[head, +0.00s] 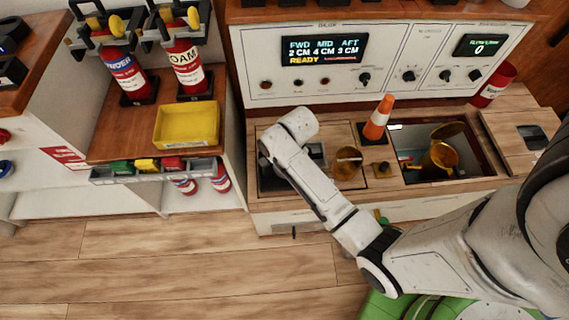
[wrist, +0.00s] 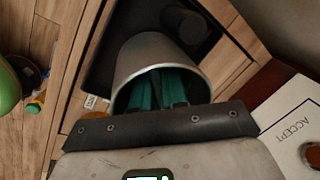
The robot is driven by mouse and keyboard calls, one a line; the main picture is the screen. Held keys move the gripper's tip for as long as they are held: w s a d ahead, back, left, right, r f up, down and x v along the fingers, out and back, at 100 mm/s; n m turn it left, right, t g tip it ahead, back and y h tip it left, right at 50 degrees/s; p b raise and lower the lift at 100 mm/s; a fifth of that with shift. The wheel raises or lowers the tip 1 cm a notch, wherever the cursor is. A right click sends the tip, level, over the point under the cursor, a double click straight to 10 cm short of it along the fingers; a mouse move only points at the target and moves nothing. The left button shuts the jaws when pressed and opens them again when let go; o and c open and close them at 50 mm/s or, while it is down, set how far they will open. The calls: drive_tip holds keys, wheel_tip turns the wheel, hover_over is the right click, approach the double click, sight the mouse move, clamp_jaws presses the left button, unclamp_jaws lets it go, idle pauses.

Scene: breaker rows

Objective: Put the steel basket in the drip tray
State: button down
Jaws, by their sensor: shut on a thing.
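The steel basket (wrist: 128,65) is a grey, open-topped metal cylinder in the wrist view. My gripper (wrist: 160,88) has its teal fingers at and inside the near rim, shut on the basket. In the head view my wrist hides both basket and fingers. A dark tray or recess (head: 270,181) lies in the counter under my wrist, and its dark floor shows behind the basket in the wrist view (wrist: 105,70). I cannot tell whether the basket touches it. A yellow shallow tray (head: 187,125) sits on the left bench. Which one is the drip tray is unclear.
A dark cylinder (wrist: 185,22) stands beyond the basket. A brass cup (head: 348,163), an orange cone (head: 377,118) and an open-lidded brass pot (head: 440,157) in a well are to the right. The control panel (head: 390,62) rises behind; fire extinguishers (head: 122,68) stand left.

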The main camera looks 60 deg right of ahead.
drive_tip(key=shift+f+b, duration=0.35)
drive_tip(key=shift+f, duration=1.2)
drive_tip(key=shift+f, duration=0.15)
drive_tip(key=c, duration=1.2)
unclamp_jaws()
drive_tip(key=shift+o, duration=0.2)
wheel_tip(320, 180, up, 11)
drive_tip(key=s+p, duration=0.2)
drive_tip(key=p, duration=0.1)
drive_tip(key=s+a+r+n, duration=0.2)
drive_tip(key=s+a+n, duration=0.3)
drive_tip(key=n, duration=0.4)
drive_tip(key=s+a+r+n+g, duration=0.1)
drive_tip(key=s+a+r+n, duration=0.1)
drive_tip(key=s+a+n, duration=0.3)
drive_tip(key=shift+s+r+n, duration=0.3)
drive_tip(key=shift+s+n, duration=1.35)
drive_tip(key=shift+n, duration=0.85)
